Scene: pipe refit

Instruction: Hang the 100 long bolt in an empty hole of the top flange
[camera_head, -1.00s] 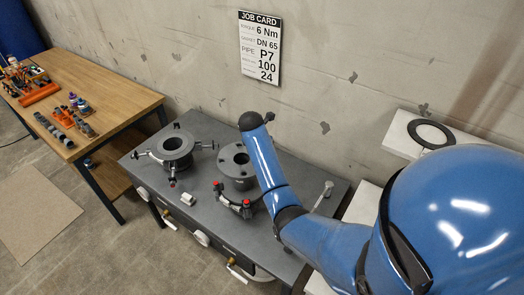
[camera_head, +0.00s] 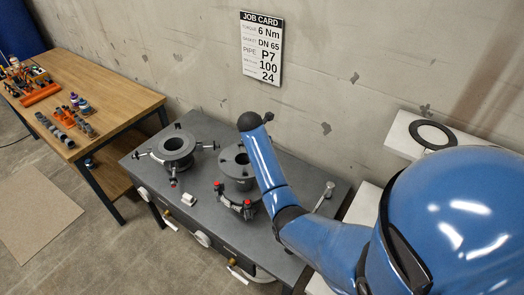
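A grey round flange (camera_head: 236,158) with a centre opening and dark bolt holes stands mid-bench, partly behind my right forearm. A second grey flange (camera_head: 177,146) sits to its left among several clamp arms. I cannot tell which is the top flange, or pick out the 100 long bolt. Several small grey parts (camera_head: 53,130), possibly bolts, lie on the wooden table. My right arm reaches in from the right, its dark wrist near the back of the bench. A small dark tip (camera_head: 269,116) shows beside it; the gripper's fingers are not clear. My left gripper is out of view.
The grey bench (camera_head: 140,163) stands against the wall, with red-knobbed clamps (camera_head: 248,205) at the middle flange. A silver tool-like piece (camera_head: 328,190) lies at right. A dark ring (camera_head: 432,134) lies on a white shelf.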

